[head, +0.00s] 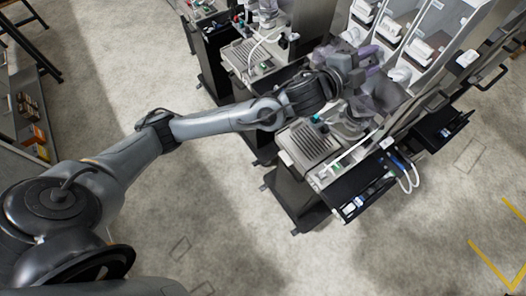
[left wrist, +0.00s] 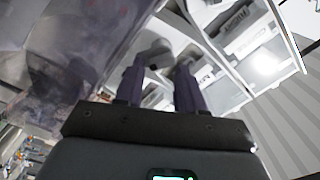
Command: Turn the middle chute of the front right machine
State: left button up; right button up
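The front right machine (head: 312,143) stands in the middle of the head view, with a ribbed grey drip tray and a dark open drawer. Its upper part is largely hidden behind my left arm. My left gripper (head: 372,60) is at the upper part of this machine, close to its white chute panel. In the left wrist view, the dark fingers (left wrist: 159,75) are spread with a gap between them. A grey rounded chute (left wrist: 157,52) shows at the fingertips, and a second one (left wrist: 192,60) is beside the right finger. Contact cannot be told. My right gripper is out of view.
White dispenser bays (head: 388,28) stand behind the gripper at the upper right. A second machine (head: 255,58) stands behind and left of the front right one. A shelf (head: 30,115) is at the far left. The floor (head: 400,240) in front is clear.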

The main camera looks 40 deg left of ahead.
pick_arm(q)
jog(key=s+a+n, duration=0.3)
jog(key=s+n, duration=0.8)
jog(key=n, duration=0.1)
jog(key=s+f+n+g+y+p, duration=0.1)
jog(key=s+f+g+p, duration=0.4)
jog(key=s, duration=0.5)
jog(key=s+f+n+g+y+p, duration=0.1)
jog(key=s+f+n+g+p, duration=0.2)
jog(key=s+f+g+p, duration=0.2)
jog(key=shift+s+a+f+n+p, duration=0.3)
jog(key=shift+s+f+p, duration=1.4)
jog(key=shift+s, duration=0.9)
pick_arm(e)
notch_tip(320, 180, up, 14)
pick_arm(q)
jog(key=shift+d, duration=0.1)
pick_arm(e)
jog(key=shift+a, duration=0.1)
pick_arm(q)
jog(key=s+a+m+g+y, duration=0.1)
jog(key=s+a+m+g, duration=0.1)
jog(key=s+m+g, duration=0.2)
jog(key=s+f, duration=0.1)
jog(key=s, duration=0.2)
jog(key=shift+a+p, duration=0.25)
jog(key=shift+p, duration=0.05)
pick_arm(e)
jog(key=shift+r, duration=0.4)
